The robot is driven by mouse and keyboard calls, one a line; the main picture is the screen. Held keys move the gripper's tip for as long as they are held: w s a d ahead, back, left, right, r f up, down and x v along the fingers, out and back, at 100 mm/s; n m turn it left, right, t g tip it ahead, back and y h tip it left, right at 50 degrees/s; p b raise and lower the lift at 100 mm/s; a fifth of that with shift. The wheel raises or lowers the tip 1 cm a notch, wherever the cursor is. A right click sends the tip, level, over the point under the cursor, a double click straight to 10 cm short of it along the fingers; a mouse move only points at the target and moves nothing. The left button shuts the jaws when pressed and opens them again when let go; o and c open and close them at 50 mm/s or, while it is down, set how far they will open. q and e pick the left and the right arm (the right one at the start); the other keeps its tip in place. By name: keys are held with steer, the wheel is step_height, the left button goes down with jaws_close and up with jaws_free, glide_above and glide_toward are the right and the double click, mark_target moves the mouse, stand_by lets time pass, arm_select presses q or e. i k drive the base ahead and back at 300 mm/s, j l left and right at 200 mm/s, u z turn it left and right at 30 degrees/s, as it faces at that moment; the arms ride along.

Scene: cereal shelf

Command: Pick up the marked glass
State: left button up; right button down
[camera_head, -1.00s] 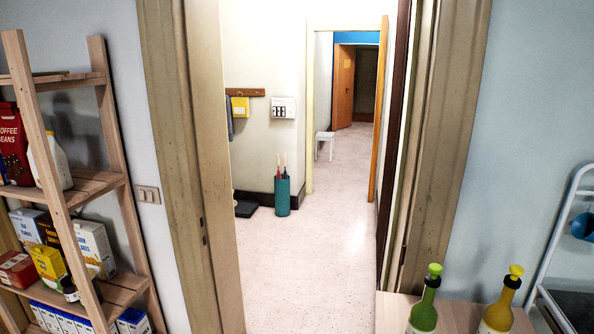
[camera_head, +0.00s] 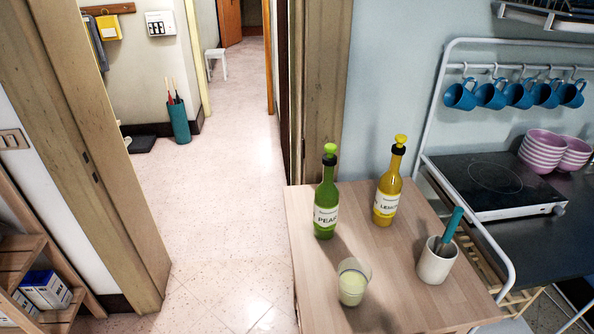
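A clear glass (camera_head: 352,283) with pale yellow-green liquid stands upright near the front left of a small wooden table (camera_head: 398,285). It is the only drinking glass I see, and I cannot make out a mark on it. Behind it stand a green bottle (camera_head: 326,200) and a yellow bottle (camera_head: 388,190). Neither of my grippers is in view.
A white cup (camera_head: 436,262) with a teal-handled tool stands right of the glass. Further right are a hotplate (camera_head: 495,185), striped bowls (camera_head: 543,152) and several hanging blue mugs (camera_head: 490,95). A doorway with open floor (camera_head: 215,205) lies left of the table.

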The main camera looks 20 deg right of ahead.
mark_target(355, 275)
steer(key=z, duration=1.05)
steer(key=j+u, duration=0.1)
steer(key=k, duration=0.05)
